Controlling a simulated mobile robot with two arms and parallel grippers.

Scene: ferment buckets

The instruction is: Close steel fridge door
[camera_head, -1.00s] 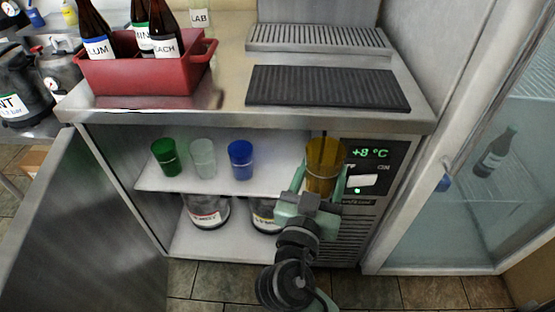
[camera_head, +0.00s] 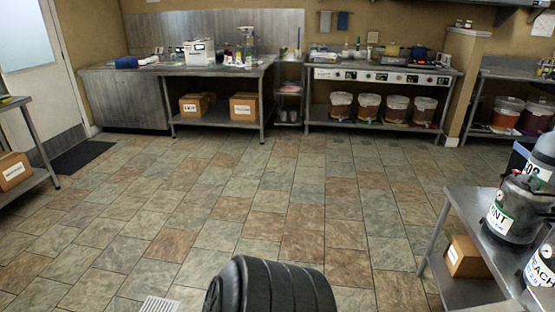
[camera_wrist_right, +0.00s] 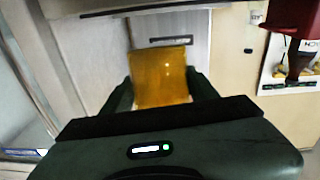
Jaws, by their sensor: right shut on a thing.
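My right gripper (camera_wrist_right: 162,82) is shut on an amber cup (camera_wrist_right: 162,76), seen in the right wrist view with one finger on each side of it. The steel fridge and its door do not show in the head view, which faces the open room. In the right wrist view a pale grey panel with a dark slot stands behind the cup; I cannot tell whether it is part of the fridge or its door. My left gripper is in neither view.
The tiled floor (camera_head: 240,200) is wide and clear. A steel side table (camera_head: 455,205) with kegs (camera_head: 518,212) stands at the right. Counters with boxes (camera_head: 243,106) and buckets (camera_head: 369,107) line the back wall. A red crate (camera_wrist_right: 294,18) shows in the wrist view.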

